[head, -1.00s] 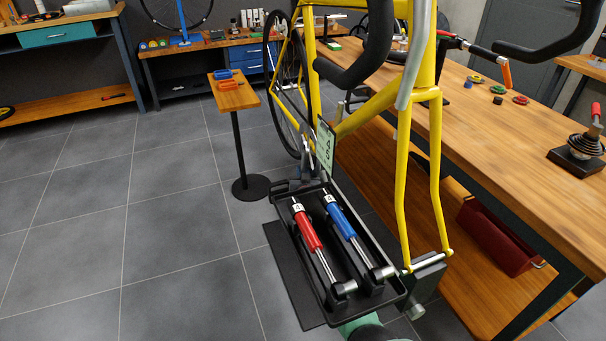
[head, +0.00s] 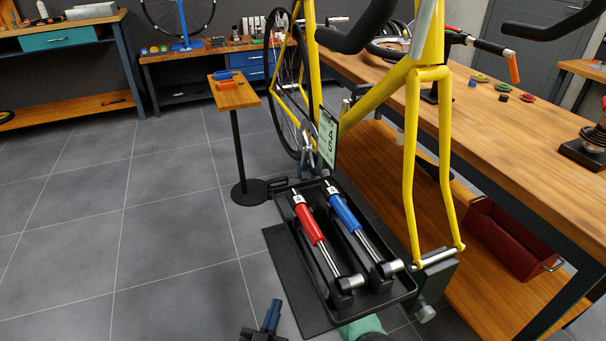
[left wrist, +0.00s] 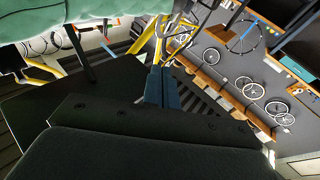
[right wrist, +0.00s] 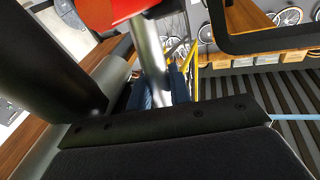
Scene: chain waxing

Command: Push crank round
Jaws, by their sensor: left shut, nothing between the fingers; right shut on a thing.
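The yellow bike frame (head: 413,170) stands upright, its rear wheel (head: 291,85) at the back. Silver parts, probably the crank (head: 307,160), show low on the frame behind the tray; their exact shape is hard to tell. My left gripper (head: 270,318) is low in the head view, left of the tray, apart from the bike. Its blue fingers also show in the left wrist view (left wrist: 160,87), shut and empty. My right gripper is not clear in the head view. In the right wrist view its blue fingers (right wrist: 160,90) are shut on a silver rod (right wrist: 151,55) below a red part (right wrist: 108,8).
A workbench (head: 500,125) runs along the right. A small post table (head: 238,95) stands behind. The floor at left is clear.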

